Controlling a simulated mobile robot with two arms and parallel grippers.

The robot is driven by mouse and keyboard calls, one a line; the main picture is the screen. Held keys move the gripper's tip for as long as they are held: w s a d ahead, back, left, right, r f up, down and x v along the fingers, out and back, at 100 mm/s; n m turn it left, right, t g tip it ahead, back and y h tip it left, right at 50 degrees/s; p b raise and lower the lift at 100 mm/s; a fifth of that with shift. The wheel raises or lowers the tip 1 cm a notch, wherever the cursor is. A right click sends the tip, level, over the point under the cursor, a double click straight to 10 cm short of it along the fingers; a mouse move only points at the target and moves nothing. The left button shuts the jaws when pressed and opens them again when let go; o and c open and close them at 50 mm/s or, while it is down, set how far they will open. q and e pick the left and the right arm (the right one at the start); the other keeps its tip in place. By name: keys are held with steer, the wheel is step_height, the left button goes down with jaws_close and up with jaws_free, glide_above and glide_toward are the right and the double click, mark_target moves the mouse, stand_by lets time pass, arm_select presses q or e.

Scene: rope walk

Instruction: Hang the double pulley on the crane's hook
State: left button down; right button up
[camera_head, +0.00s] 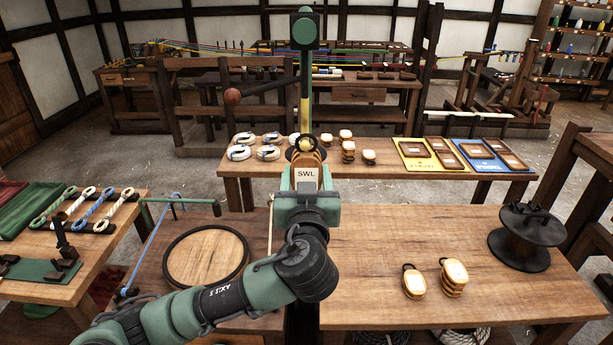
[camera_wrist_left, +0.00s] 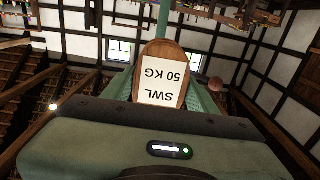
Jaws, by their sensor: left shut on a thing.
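My left gripper (camera_head: 306,193) reaches forward in the middle of the head view, shut on a wooden pulley block (camera_head: 306,174). The block has a white label reading SWL; the left wrist view shows the same block (camera_wrist_left: 162,75) between the green fingers, its label reading SWL 50 KG. The crane (camera_head: 304,68), a green post with a green head, rises directly behind the block. A yellow part with a rounded end (camera_head: 306,144) shows just above the block, at a dark ring. I cannot tell whether the ring is on the hook. My right gripper is not in view.
Two more pulleys lie on the near table (camera_head: 375,235): a thin one (camera_head: 413,284) and a thicker one (camera_head: 453,277). A dark spool (camera_head: 527,236) stands at its right end. A round wooden board (camera_head: 206,258) lies left of my arm. The table's middle is clear.

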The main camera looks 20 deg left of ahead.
arm_select(q)
steer(key=shift+c, duration=1.9)
jaws_free()
